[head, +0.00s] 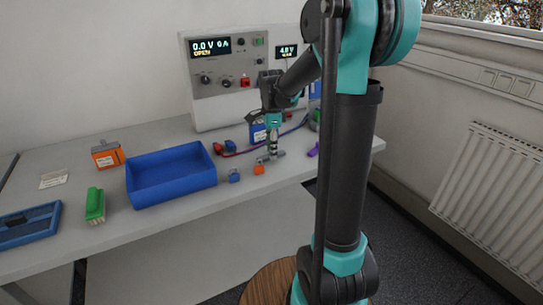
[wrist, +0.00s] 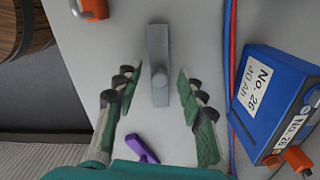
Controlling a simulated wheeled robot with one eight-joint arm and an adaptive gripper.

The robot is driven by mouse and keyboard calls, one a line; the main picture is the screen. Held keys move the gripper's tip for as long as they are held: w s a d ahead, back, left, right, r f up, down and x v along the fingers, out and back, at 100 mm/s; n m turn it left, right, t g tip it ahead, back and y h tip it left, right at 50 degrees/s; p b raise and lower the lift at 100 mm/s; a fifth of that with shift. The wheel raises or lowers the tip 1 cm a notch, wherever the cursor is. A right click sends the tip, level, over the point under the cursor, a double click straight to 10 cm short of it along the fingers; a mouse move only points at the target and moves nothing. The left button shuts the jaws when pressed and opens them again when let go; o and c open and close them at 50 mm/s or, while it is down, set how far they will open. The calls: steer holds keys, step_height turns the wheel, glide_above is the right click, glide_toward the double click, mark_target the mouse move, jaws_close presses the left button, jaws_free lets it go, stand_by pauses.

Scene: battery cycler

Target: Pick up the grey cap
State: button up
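The grey cap (wrist: 158,50) lies on the pale table, a flat bar with a round knob, in the upper middle of the wrist view. In the head view the grey cap (head: 279,154) shows partly behind my gripper's fingers. My gripper (wrist: 157,90) is open, pointing down, with one finger on each side of the cap's knob end. Gaps of bare table show between the cap and both fingers. The gripper (head: 271,154) also shows low over the table in the head view.
An orange piece (head: 259,169) and a small blue piece (head: 234,176) lie close by, left of the cap. A purple piece (wrist: 141,148) lies nearby. A blue battery (wrist: 272,95) and red and blue cables (wrist: 231,50) are on the wrist view's right. A blue tray (head: 172,192) stands left.

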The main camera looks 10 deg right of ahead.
jaws_close()
steer(key=shift+r, duration=0.15)
